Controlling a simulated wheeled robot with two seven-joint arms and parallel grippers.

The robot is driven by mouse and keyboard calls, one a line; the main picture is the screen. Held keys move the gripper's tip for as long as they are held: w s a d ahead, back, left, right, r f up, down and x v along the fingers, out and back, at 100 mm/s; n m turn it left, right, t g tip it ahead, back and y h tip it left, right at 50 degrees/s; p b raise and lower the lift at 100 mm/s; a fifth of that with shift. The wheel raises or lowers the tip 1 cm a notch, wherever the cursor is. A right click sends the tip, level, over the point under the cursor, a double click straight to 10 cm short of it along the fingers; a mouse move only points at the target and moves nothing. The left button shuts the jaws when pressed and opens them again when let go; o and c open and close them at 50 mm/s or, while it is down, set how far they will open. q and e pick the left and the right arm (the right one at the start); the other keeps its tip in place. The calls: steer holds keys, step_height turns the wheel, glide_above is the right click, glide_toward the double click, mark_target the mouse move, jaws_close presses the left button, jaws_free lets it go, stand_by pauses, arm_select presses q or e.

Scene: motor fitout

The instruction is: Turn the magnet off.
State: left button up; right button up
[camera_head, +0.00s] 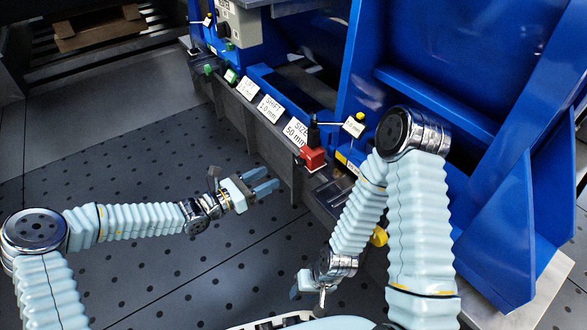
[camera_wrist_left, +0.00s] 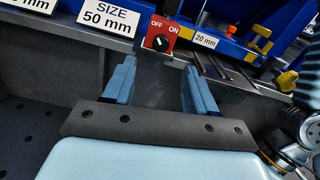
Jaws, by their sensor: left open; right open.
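The magnet switch is a small red box (camera_head: 313,159) on the front edge of the blue fixture in the head view. In the left wrist view the red box (camera_wrist_left: 151,31) carries a black round knob (camera_wrist_left: 160,43) between the words OFF and ON. My left gripper (camera_head: 266,182) is open and empty, in front of and left of the box. Its fingertips (camera_wrist_left: 160,68) sit below the box, apart from it, with the knob roughly midway between them. My right gripper (camera_head: 309,293) hangs low near my body, empty.
White labels line the ledge, including a "SIZE 50 mm" label (camera_head: 297,129) and a "20 mm" label (camera_wrist_left: 206,40). A dark post (camera_head: 314,130) stands behind the red box. The grey bench wall (camera_wrist_left: 60,60) lies along the ledge. The dotted floor (camera_head: 120,160) is clear.

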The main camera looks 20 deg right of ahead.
mark_target(298, 164)
arm_select(q)
steer(key=b+x, duration=0.1)
steer(key=x, duration=0.9)
steer(key=shift+f+b, duration=0.1)
steer(key=shift+b, duration=0.2)
steer(key=shift+s, duration=0.1)
steer(key=c, duration=1.1)
steer(key=shift+o, duration=0.2)
